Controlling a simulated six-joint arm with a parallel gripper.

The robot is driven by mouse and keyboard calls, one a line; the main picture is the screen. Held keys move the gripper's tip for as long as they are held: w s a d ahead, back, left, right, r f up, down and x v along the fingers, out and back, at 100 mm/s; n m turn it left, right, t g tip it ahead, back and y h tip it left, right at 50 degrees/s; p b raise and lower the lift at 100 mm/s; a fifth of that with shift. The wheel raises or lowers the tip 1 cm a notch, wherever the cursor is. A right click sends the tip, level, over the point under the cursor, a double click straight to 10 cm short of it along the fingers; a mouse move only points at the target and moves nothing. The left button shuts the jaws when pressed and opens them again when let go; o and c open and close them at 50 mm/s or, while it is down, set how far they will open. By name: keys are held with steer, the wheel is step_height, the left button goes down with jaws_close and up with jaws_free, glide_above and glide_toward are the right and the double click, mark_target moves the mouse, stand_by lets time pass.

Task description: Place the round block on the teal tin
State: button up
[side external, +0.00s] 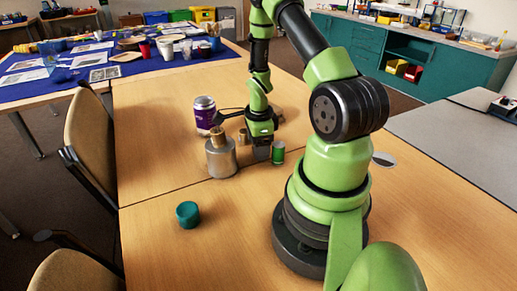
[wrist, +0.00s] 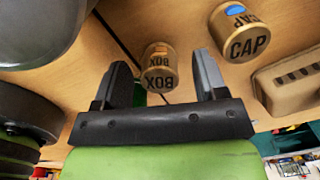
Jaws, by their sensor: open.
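The round teal tin (side external: 188,214) stands on the near table, left of my arm in the side view and apart from my gripper. My gripper (side external: 262,152) points down near the table seam, its jaws apart and empty. In the wrist view my gripper (wrist: 166,75) has a tan round block marked BOX (wrist: 159,62) in the gap between its fingers, not clasped. A second tan round block, marked CAP (wrist: 237,33), stands to the right of the fingers. The pictures do not settle which of the two is the task's round block.
A grey metal bottle (side external: 221,158) stands left of my gripper, with a purple can (side external: 204,112) behind it. A small green can (side external: 278,153) is close on its right. A beige box-like thing (wrist: 290,85) is at the right of the wrist view. The table around the teal tin is clear.

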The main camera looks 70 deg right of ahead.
steer(key=shift+f, duration=0.5)
steer(key=c, duration=1.1)
steer(key=shift+r, duration=0.15)
